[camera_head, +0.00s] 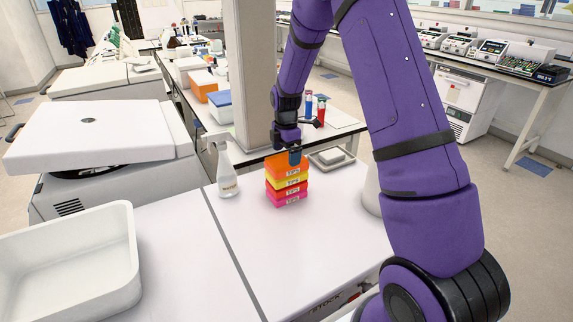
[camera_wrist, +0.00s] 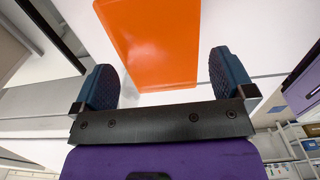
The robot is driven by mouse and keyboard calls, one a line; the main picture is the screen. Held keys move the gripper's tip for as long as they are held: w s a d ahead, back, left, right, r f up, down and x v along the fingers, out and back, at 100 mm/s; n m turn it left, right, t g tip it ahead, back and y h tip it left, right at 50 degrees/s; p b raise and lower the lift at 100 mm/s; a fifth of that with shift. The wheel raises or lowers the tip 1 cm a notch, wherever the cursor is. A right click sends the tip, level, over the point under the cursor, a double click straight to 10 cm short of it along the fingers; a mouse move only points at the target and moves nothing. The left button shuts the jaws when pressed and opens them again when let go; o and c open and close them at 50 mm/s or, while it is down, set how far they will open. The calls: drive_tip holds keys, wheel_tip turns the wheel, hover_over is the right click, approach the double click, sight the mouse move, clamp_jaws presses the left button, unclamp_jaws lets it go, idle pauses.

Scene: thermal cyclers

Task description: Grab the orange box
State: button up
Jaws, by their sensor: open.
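The orange box (camera_head: 287,161) is the top one of a stack of several tip boxes on the white bench. It also fills the upper middle of the wrist view (camera_wrist: 155,45), where its flat orange face lies ahead of the fingers. My gripper (camera_head: 294,156) is over the stack in the head view, at the orange box. In the wrist view my gripper (camera_wrist: 162,82) is open, with one blue finger left and one right of the box's near end. I cannot tell whether the fingers touch the box.
Under the orange box are a yellow box (camera_head: 288,180), a red box (camera_head: 288,190) and a pink box (camera_head: 287,199). A spray bottle (camera_head: 227,170) stands left of the stack. A white tray (camera_head: 135,255) lies at the lower left. A pillar (camera_head: 250,75) rises behind the bench.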

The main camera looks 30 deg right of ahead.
sight(287, 159)
wheel_tip(287, 159, down, 3)
drive_tip(key=shift+d+f, duration=0.1)
drive_tip(key=shift+f, duration=0.1)
drive_tip(key=c, duration=0.7)
drive_tip(key=shift+r, duration=0.1)
